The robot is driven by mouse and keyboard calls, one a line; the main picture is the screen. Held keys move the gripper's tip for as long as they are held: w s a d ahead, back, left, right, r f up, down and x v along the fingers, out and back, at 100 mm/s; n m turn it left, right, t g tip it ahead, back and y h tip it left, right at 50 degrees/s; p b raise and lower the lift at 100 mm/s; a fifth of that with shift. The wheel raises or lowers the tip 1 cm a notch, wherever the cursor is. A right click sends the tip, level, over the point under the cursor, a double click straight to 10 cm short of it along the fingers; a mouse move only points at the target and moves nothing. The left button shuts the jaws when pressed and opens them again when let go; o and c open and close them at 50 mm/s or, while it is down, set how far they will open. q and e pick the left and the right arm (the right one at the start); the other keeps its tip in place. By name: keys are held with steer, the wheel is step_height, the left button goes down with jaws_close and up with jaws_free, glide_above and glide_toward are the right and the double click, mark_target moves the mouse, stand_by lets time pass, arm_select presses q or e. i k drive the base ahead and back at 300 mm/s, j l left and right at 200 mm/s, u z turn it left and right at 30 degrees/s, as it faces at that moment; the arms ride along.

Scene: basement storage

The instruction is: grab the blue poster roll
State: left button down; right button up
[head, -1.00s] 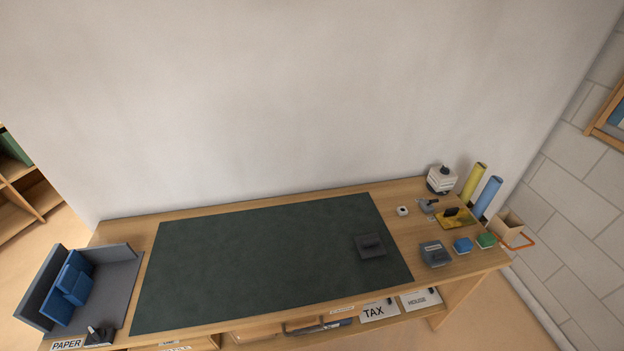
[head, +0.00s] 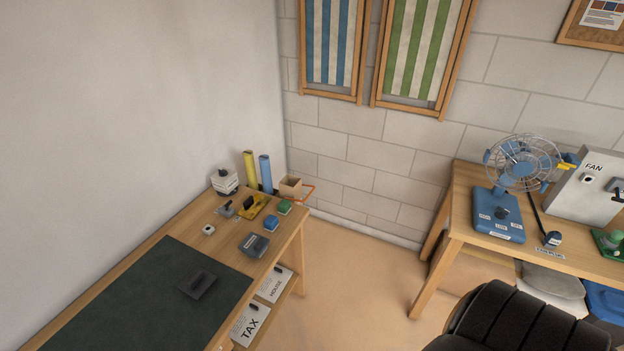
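The blue poster roll (head: 265,173) stands upright at the far right corner of the wooden desk (head: 160,240), near the wall corner. A yellow roll (head: 250,171) stands upright just left of it. Neither of my grippers shows in the head view.
A white container (head: 224,180), a yellow tray (head: 250,204) and blue and green blocks are close by. A black chair (head: 530,318) and a second table (head: 470,210) with a blue fan (head: 522,165) stand right. Floor between the tables is clear.

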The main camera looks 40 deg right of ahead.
mark_target(264, 160)
steer(key=z, duration=0.75)
steer(key=u, duration=0.4)
steer(key=i+l+u, duration=0.4)
steer(key=l+u, duration=0.15)
steer(key=i+l+u, duration=0.15)
steer(key=l+u, duration=0.15)
steer(key=l, duration=0.15)
steer(key=i+l+u, duration=0.1)
steer(key=l+u, duration=0.2)
steer(key=i+l, duration=0.1)
steer(key=l, duration=0.45)
steer(key=i+l, duration=0.1)
steer(key=l, duration=0.45)
steer(key=i+l+u, duration=0.1)
steer(key=l, duration=0.45)
steer(key=i+l, duration=0.15)
steer(key=l, duration=0.95)
steer(key=i+u, duration=0.05)
steer(key=i, duration=0.05)
